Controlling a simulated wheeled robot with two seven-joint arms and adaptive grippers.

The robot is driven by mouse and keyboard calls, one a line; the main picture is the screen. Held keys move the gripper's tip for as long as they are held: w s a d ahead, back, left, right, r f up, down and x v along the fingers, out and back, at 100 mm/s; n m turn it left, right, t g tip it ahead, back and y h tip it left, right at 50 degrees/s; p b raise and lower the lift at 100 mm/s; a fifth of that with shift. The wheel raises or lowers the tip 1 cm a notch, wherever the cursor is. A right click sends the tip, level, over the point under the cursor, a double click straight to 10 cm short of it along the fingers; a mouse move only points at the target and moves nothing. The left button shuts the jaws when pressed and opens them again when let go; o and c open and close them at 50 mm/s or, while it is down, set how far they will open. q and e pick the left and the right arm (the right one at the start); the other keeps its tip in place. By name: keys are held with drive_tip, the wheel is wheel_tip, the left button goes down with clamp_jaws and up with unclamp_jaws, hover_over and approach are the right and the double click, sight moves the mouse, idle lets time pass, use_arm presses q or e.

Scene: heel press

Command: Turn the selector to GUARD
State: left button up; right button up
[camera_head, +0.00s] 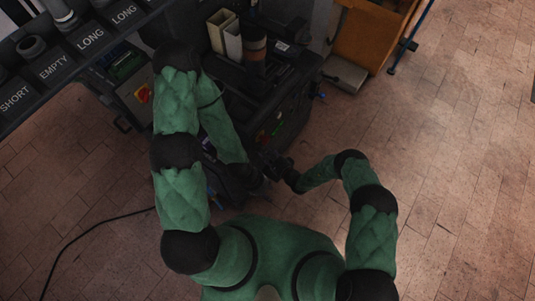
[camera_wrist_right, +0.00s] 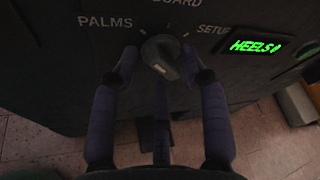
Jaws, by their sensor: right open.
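The selector (camera_wrist_right: 160,55) is a dark round knob on the dark machine panel in the right wrist view. PALMS is printed to its left and SETUP to its right. GUARD, partly cut off, is printed above it. I cannot clearly tell which label its pointer faces. My right gripper (camera_wrist_right: 160,72) is open, with its fingers on either side of the selector; contact is unclear. In the head view, my right gripper (camera_head: 276,164) is at the machine's front. My left gripper (camera_head: 252,184) is just below it, dark and too unclear to tell its state.
A green display (camera_wrist_right: 255,46) reading HEELS 0 sits right of the selector. The press (camera_head: 290,75) fills the upper middle. A labelled rack (camera_head: 60,67) is at upper left. An orange cabinet (camera_head: 370,32) stands at upper right. Right floor is clear; a cable (camera_head: 85,233) lies left.

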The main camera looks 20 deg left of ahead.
clamp_jaws()
idle(0.3)
drive_tip(key=shift+w+d+r+m+g+y+b, duration=0.1)
drive_tip(key=shift+r+m+g+y+b, duration=0.05)
drive_tip(key=shift+m+g+b, duration=1.15)
drive_tip(key=shift+w+r+m+g+y+b, duration=0.15)
drive_tip(key=shift+m+g+b, duration=0.6)
drive_tip(key=shift+m, duration=1.05)
drive_tip(key=shift+s, duration=0.1)
